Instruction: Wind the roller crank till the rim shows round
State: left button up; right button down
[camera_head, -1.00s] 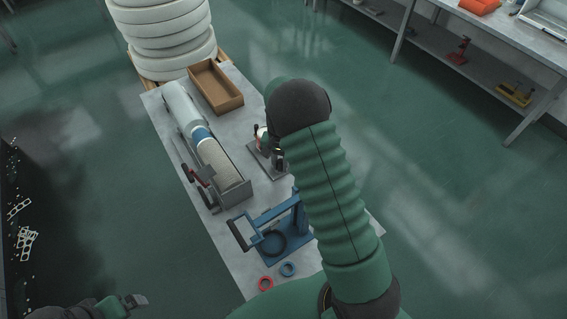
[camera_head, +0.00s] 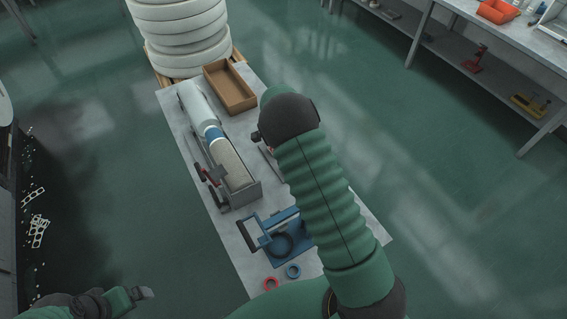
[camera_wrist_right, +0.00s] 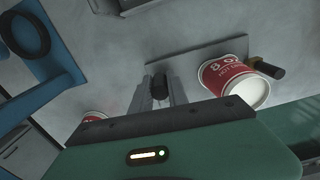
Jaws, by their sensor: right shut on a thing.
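In the right wrist view, my right gripper (camera_wrist_right: 160,98) is shut on a small black crank knob (camera_wrist_right: 159,85) beside a grey metal plate (camera_wrist_right: 197,58). A red-and-white paper cup (camera_wrist_right: 231,82) lies tilted by the plate, its pale end facing the camera; I cannot tell whether its rim is round. A black cylinder (camera_wrist_right: 265,67) sits against the cup's far side. Part of another red cup (camera_wrist_right: 95,116) shows behind my wrist. In the head view my right arm hides the roller and most of the gripper. My left gripper (camera_head: 140,293) hangs off the table at lower left; its opening is unclear.
A white stack (camera_head: 182,35) stands behind.

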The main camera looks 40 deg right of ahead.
jog(key=shift+w+d+m, duration=0.1)
jog(key=shift+m, duration=0.3)
jog(key=c, duration=1.3)
grip_release()
notch_tip(320, 180, up, 17)
jog(key=b, duration=0.3)
jog(key=shift+f, duration=0.15)
